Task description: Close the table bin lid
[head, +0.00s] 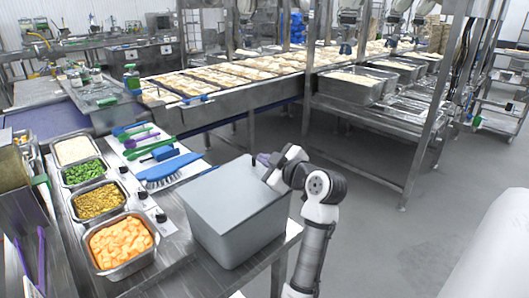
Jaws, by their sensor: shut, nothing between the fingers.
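The table bin (238,230) is a grey box at the right end of the steel table. Its flat lid (228,192) lies over the top and looks shut; I cannot tell whether a small gap is left at the edge. My gripper (256,160) is at the far right edge of the lid, partly hidden by my white and dark wrist. It is shut with nothing between its fingers. I cannot tell whether it touches the lid.
Steel trays of orange cubes (120,241), corn (99,201), green vegetables (84,172) and rice (74,151) line the table's left. A blue brush (169,170) and a green utensil (151,147) lie behind the bin.

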